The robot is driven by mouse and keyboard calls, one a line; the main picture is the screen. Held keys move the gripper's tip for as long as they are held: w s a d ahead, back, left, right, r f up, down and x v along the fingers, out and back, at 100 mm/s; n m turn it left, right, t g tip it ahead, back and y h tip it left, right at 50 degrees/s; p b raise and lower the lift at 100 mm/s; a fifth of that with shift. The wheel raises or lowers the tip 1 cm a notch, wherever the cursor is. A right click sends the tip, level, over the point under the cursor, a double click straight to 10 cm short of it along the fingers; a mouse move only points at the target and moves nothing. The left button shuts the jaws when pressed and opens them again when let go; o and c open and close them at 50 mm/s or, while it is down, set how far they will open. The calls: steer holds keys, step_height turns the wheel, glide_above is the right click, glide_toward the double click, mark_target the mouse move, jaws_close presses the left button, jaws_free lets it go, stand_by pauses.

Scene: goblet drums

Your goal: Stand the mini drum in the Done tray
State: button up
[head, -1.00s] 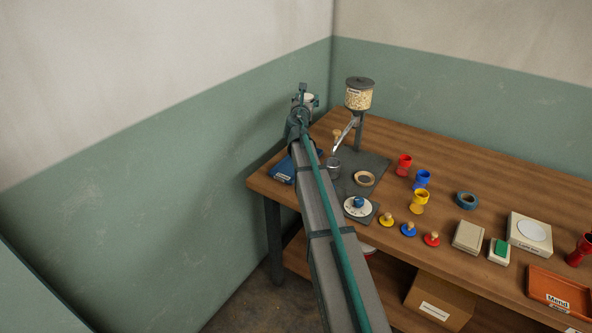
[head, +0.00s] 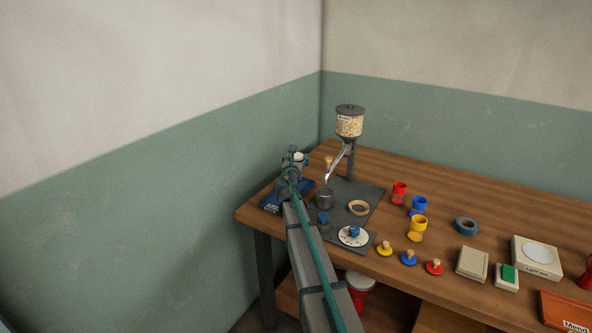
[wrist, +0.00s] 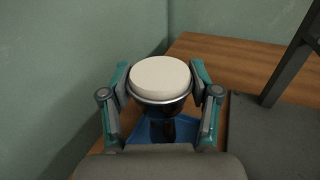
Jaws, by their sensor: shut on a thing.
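My gripper (wrist: 160,92) is shut on the mini drum (wrist: 161,76), its fingers on either side of the dark body. The drum is upright, with a round cream head and a narrow dark stem below. In the head view its pale top (head: 299,156) shows between the fingers, at the far left end of the table. The blue tray (head: 270,201) is below it, partly hidden by my arm; its white lettering is too small to read. In the wrist view the blue tray (wrist: 147,133) shows around the stem. I cannot tell whether the foot touches it.
Red, blue and yellow goblets (head: 419,223) and knobbed stoppers stand farther right. An orange tray (head: 563,310) marked Mend is at far right.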

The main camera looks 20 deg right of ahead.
steer(key=shift+f+b, duration=0.35)
steer(key=shift+f, duration=1.3)
steer(key=shift+f, duration=0.2)
steer(key=o, duration=1.3)
steer(key=shift+r, duration=0.1)
steer(key=shift+r, duration=0.15)
steer(key=v, duration=1.2)
steer(key=shift+s+b, duration=0.1)
steer(key=shift+b, duration=0.25)
